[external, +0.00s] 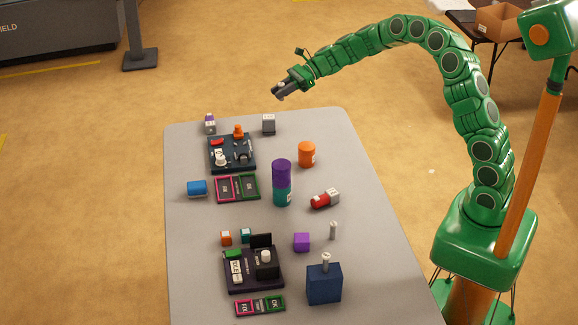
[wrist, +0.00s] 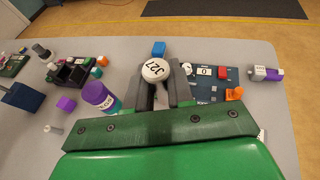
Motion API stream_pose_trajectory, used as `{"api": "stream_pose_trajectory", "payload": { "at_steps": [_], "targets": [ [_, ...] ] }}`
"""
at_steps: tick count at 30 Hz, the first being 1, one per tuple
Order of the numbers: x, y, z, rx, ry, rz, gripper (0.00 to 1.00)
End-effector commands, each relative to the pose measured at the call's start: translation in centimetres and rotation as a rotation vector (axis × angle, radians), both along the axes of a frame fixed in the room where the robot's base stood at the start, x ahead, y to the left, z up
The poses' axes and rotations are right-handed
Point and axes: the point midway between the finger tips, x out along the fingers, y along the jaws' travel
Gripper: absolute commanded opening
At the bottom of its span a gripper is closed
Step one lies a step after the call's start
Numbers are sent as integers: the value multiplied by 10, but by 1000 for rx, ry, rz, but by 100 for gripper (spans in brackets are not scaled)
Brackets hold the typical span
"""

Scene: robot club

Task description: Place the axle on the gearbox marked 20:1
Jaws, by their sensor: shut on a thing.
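My gripper (external: 279,91) is raised above the far end of the table. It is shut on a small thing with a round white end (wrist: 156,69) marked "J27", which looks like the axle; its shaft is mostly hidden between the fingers. A red cylinder with a grey labelled block (external: 326,199) lies at mid-table. A grey block with a white label (external: 268,124) and a purple-and-grey labelled piece (external: 210,124) stand at the far end; the latter also shows in the wrist view (wrist: 265,73). I cannot read 20:1 on any of them.
Two dark boards with parts stand far (external: 231,163) and near (external: 277,283). The right table strip is mostly clear.

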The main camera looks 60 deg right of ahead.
Motion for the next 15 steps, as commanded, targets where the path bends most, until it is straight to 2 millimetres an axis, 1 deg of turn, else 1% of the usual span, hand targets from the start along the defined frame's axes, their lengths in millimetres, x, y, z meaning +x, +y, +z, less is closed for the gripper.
{"api": "stream_pose_trajectory", "payload": {
  "at_steps": [1, 3, 6, 12, 13, 15],
  "targets": [
    [3, -22, 0, 2, -1, -32, 0],
    [5, -45, -1, 2, -1, -66, 0],
    [6, -73, -1, 4, -1, -109, 0],
    [6, -115, -3, 6, -1, -170, 0],
    [6, -118, -4, 6, 0, -176, 0],
    [6, -114, -19, 7, 4, -170, 0]
  ]
}}
